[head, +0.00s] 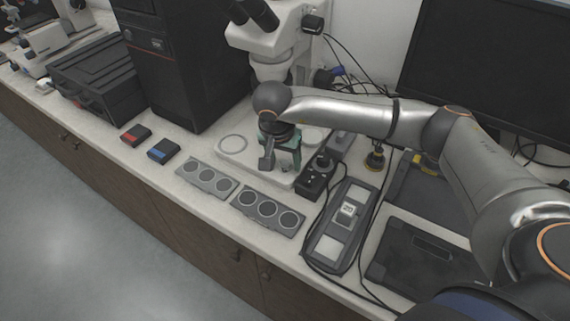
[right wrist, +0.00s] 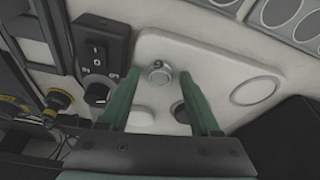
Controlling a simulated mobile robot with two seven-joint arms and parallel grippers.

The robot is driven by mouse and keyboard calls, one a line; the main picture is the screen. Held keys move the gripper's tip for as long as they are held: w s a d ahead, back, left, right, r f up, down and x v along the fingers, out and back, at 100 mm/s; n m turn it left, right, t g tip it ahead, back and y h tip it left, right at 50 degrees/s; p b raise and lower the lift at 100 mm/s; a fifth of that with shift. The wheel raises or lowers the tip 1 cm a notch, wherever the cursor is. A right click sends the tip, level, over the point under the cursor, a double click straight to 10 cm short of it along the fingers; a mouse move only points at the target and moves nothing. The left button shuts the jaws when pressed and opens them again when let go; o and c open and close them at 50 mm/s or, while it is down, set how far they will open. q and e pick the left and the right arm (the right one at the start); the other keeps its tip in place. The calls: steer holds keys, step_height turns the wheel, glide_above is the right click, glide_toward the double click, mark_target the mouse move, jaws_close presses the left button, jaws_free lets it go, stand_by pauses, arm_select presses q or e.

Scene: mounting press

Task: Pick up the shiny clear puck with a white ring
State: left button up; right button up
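A small shiny round piece (right wrist: 160,72), which looks like the clear puck, sits on the white base plate (right wrist: 205,55) in the right wrist view. Whether it has a white ring is too small to tell. My right gripper (right wrist: 160,80) has green fingers, spread apart, with the shiny piece seen between their tips; I see no contact. In the head view my right gripper (head: 281,165) points down over the white plate (head: 229,160) below the microscope, and hides most of what lies under it. My left gripper is not in view.
A black switch box with a knob (head: 318,173) stands close right of the gripper. Grey trays with round wells (head: 268,208) lie in front. A white disc (right wrist: 145,118) and a ring mark (right wrist: 254,90) are on the plate. The microscope (head: 272,40) rises behind.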

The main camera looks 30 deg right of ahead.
jaws_close()
steer(key=shift+r, duration=0.15)
stand_by(0.4)
